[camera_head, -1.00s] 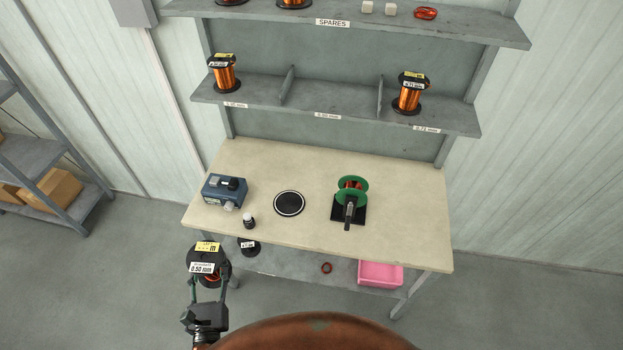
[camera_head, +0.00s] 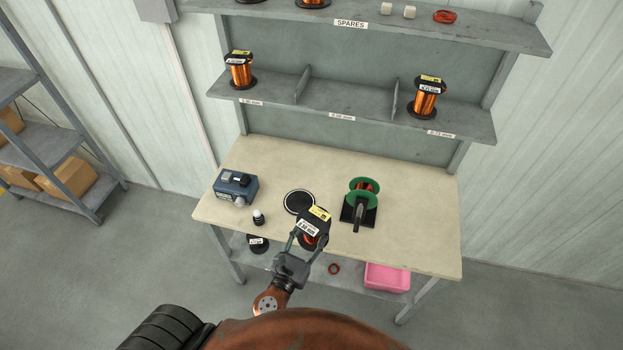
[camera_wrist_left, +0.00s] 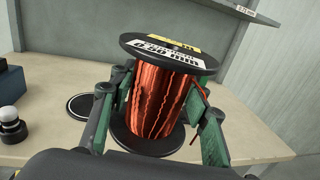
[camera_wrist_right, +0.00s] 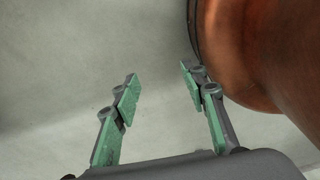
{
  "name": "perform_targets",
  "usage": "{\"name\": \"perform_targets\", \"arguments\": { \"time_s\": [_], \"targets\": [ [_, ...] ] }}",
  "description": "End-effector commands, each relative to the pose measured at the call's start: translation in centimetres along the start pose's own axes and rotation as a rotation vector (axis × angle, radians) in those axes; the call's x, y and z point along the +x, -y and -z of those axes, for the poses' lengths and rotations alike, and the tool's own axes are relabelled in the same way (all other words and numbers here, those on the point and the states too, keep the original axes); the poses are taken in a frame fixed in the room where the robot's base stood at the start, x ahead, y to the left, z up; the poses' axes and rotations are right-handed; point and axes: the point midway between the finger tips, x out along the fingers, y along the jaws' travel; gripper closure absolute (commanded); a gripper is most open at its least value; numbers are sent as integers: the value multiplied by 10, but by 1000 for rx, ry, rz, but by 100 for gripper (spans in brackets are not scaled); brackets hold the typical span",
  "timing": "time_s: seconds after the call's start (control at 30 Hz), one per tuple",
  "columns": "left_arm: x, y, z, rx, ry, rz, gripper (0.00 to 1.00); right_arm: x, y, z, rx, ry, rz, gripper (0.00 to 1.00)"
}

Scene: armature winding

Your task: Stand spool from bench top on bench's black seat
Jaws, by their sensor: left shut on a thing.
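My left gripper (camera_head: 304,246) is shut on a copper wire spool (camera_head: 313,226) with black flanges and a 0.50 mm label. The left wrist view shows the spool (camera_wrist_left: 158,100) close up, upright but slightly tilted, with green finger pads (camera_wrist_left: 160,115) on both sides of its winding. It is held over the front part of the bench top (camera_head: 415,244). The round black seat (camera_head: 299,202) with a pale rim lies just behind it and is empty; it also shows in the left wrist view (camera_wrist_left: 82,106). My right gripper (camera_wrist_right: 157,90) is open and empty, beside my own body.
Shelves above hold more spools (camera_head: 425,98). A pink bin (camera_head: 386,277) sits on the lower shelf.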

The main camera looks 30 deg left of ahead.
Motion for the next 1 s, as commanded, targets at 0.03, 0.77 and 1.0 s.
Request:
{"name": "perform_targets", "arguments": {
  "time_s": [0.03, 0.77, 1.0],
  "targets": [
    [14, -8, 2, 5, 8, -22, 100, 0, 0, 3, -1, -4, 0, 60],
    [176, -137, 42, -16, 2, -378, 100, 0, -7, 4, -5, -6, -7, 60],
    [176, -138, 53, -15, 1, -380, 100, 11, -7, 0, -4, 0, -7, 60]
  ]
}}
